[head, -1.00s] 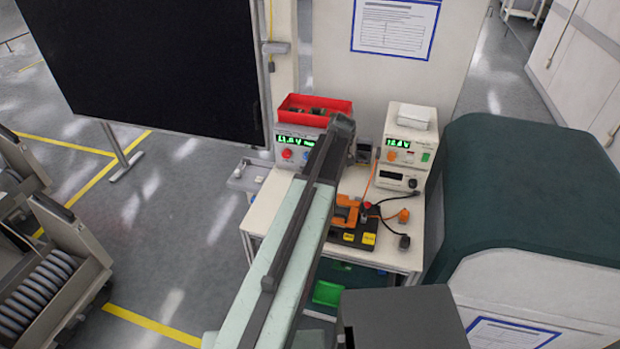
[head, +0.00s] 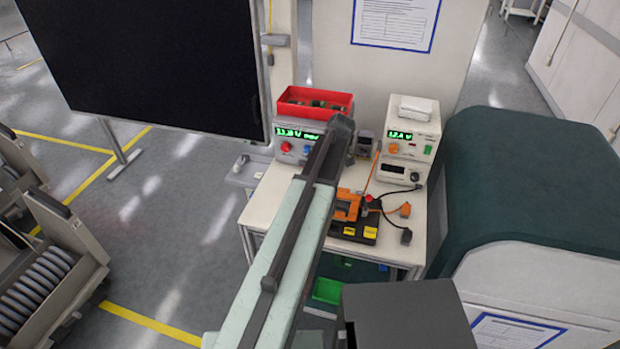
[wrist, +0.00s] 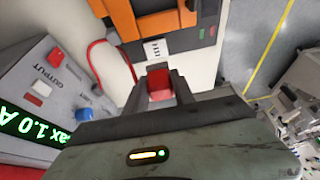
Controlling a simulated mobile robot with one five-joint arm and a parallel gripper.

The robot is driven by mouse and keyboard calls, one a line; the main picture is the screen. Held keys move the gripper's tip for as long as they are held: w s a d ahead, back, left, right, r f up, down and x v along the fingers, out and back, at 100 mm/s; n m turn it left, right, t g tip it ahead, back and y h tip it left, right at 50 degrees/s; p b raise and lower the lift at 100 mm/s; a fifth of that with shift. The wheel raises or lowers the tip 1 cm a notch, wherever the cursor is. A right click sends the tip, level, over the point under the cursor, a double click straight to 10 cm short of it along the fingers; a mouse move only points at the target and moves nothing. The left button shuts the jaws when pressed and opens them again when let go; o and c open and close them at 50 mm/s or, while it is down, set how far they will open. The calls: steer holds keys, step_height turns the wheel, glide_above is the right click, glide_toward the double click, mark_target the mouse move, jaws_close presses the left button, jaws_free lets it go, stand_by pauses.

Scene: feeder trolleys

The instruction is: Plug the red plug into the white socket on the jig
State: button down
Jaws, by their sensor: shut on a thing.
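In the wrist view my gripper (wrist: 160,88) is shut on the red plug (wrist: 160,84), which sits between the two dark fingers. The white socket (wrist: 155,48) is just beyond the plug, on the dark jig (wrist: 183,42) with an orange clamp (wrist: 150,20). A gap shows between plug and socket in this view; their depth is hard to judge. In the head view the jig (head: 360,221) lies on the bench, partly behind my arm. My gripper, the red plug and the socket are hidden there.
A red cable (wrist: 95,58) curves over the bench beside the jig. A power supply (wrist: 60,90) with knobs stands close on the left. In the head view a red bin (head: 315,103) tops it. An orange connector (head: 405,210) and a black connector (head: 406,236) lie right of the jig.

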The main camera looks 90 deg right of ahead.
steer(key=shift+w+d+f+b, duration=0.1)
steer(key=shift+w+f+b, duration=0.05)
steer(key=shift+f+b, duration=1.15)
steer(key=shift+w+f+b, duration=0.1)
steer(key=shift+f+b, duration=1.05)
steer(key=shift+f, duration=0.25)
steer(key=shift+f+b, duration=0.65)
steer(key=c, duration=1)
jaws_free()
steer(key=shift+o, duration=0.2)
steer(key=shift+r, duration=0.1)
steer(key=p+v, duration=0.7)
steer(key=shift+r, duration=0.4)
steer(key=shift+s, duration=0.1)
